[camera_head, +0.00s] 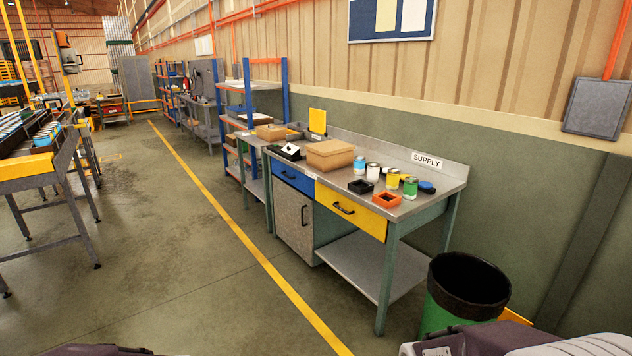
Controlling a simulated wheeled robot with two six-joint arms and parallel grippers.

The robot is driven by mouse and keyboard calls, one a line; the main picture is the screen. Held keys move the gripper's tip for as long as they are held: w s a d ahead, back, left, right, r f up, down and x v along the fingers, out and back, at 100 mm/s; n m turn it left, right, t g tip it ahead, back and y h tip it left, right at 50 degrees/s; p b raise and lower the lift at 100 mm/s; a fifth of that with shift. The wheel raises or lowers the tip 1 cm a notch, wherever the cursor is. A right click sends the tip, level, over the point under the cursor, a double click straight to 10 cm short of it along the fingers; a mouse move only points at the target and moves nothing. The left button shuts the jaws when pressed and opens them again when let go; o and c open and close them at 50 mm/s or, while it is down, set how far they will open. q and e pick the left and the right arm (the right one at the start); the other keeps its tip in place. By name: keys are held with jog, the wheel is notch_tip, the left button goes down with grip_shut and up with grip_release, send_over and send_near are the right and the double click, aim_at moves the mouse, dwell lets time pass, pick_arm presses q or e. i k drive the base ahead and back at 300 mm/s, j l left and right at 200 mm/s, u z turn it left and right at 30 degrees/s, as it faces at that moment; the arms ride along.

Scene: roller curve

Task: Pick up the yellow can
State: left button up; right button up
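The yellow can (393,179) stands upright on the grey metal top of the supply workbench (440,176). It is between a white can (373,172) and a green can (410,187) in a short row. A light blue can (360,165) stands at the left of the row. Neither of my grippers shows; only parts of my own body are at the bottom edge, well apart from the bench.
A black tray (361,187) and an orange tray (387,200) lie in front of the cans. A cardboard box (330,154) is to their left. A black-and-green bin (465,290) stands at the bench's right front. Open floor (190,260) lies left of the bench.

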aim_at(393, 175)
jog(key=i, duration=1.1)
jog(key=i+j+z, duration=0.1)
jog(key=i, duration=1.05)
jog(key=i+j+z, duration=0.15)
jog(key=i+z, duration=0.25)
jog(key=i+j+z, duration=0.3)
jog(key=i+z, duration=0.15)
jog(key=i, duration=0.15)
jog(key=i+j+z, duration=0.4)
jog(key=i+j, duration=0.05)
